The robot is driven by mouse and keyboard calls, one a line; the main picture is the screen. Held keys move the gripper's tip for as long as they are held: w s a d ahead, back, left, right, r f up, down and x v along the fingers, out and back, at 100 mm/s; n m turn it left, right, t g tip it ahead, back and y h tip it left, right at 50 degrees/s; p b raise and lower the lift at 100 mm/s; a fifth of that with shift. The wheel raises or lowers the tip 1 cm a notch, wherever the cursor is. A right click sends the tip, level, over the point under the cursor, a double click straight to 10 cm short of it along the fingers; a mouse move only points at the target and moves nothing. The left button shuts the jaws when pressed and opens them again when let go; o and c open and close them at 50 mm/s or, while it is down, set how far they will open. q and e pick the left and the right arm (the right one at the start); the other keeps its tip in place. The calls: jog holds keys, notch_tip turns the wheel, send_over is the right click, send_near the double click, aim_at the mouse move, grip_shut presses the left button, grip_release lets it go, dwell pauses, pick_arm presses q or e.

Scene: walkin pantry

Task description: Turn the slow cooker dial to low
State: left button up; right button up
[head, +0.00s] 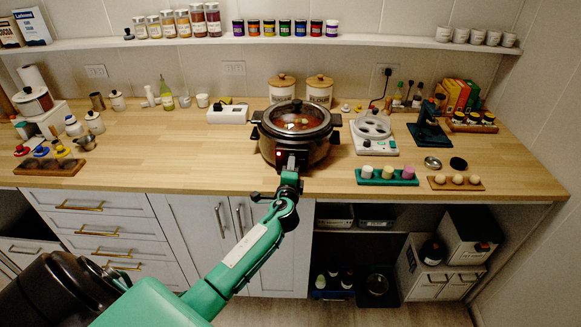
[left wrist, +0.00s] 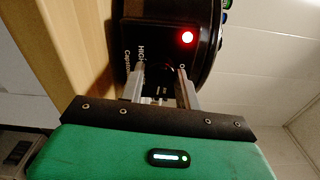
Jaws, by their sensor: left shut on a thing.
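The slow cooker (head: 268,148), dark with a glass lid and reddish food inside, stands near the counter's front edge in the head view. My left gripper (head: 291,167) reaches its front control panel, and its arm hides the dial there. In the left wrist view, the cooker's black panel (left wrist: 160,38) shows a lit red light and the word HIGH. My left gripper's two fingers (left wrist: 160,80) are shut on the dark dial (left wrist: 158,88) between them. The dial's pointer is hidden, so its setting cannot be read. My right gripper is not in view.
The wooden counter (head: 210,155) is clear left of the cooker. A white appliance (head: 374,133) and a teal tray of colored cylinders (head: 360,181) stand to the right. Lidded canisters (head: 319,92) are behind. Cabinet doors (head: 200,225) lie below, beside an open shelf bay.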

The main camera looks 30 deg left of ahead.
pick_arm(q)
jog(key=m+p, duration=0.1)
jog(key=m, duration=0.3)
jog(key=shift+m+p, duration=0.3)
jog(key=shift+p, duration=0.1)
jog(key=shift+m+p, duration=0.85)
jog(key=shift+m, duration=1.15)
jog(key=shift+f, duration=0.1)
jog(key=o, duration=1)
jog(key=b+v, duration=0.2)
jog(key=v, duration=1.2)
jog(key=shift+b, duration=0.4)
jog(key=shift+w, duration=0.1)
